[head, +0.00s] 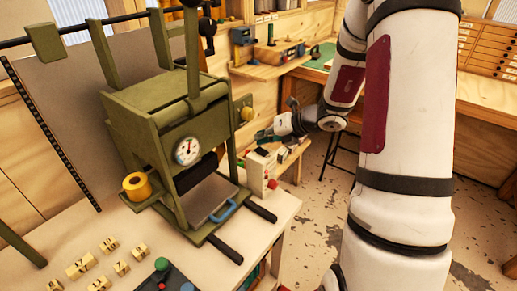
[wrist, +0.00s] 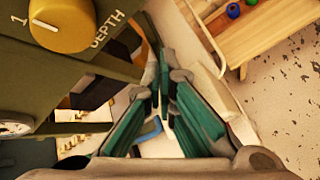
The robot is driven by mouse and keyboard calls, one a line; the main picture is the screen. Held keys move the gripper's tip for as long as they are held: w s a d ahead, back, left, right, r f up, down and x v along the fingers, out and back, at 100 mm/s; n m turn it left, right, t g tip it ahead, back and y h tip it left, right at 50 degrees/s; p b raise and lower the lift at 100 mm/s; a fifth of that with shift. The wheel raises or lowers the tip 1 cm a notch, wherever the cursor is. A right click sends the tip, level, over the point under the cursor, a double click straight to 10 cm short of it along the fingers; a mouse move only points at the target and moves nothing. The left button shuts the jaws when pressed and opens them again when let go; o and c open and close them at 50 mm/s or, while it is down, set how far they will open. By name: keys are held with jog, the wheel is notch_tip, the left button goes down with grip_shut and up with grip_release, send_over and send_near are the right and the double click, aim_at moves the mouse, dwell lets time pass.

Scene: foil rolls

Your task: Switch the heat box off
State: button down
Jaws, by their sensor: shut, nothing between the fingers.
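The heat box (head: 262,171) is a small pale box on the right edge of the bench, beside the green press. It has a red knob on its side and a dark reddish part on top, likely the switch; its position is too small to tell.
The green press (head: 165,110) with a gauge stands close to the left of my gripper. Its yellow depth knob (wrist: 62,24) is near in the wrist view.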

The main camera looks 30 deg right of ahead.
aim_at(264, 149)
jog(key=shift+f, duration=0.15)
jog(key=shift+f+b, duration=0.3)
jog(key=shift+f, duration=0.3)
dwell(0.6)
jog(key=shift+r, duration=0.1)
jog(key=shift+r+p, duration=0.4)
jog(key=shift+r, duration=0.3)
jog(key=shift+s+d+r+p, duration=0.1)
jog(key=shift+s+r+p, duration=0.1)
jog(key=shift+r+p, duration=0.9)
jog(key=shift+s+r+p, duration=0.15)
jog(key=shift+r+p, duration=0.55)
jog(key=shift+r, duration=0.7)
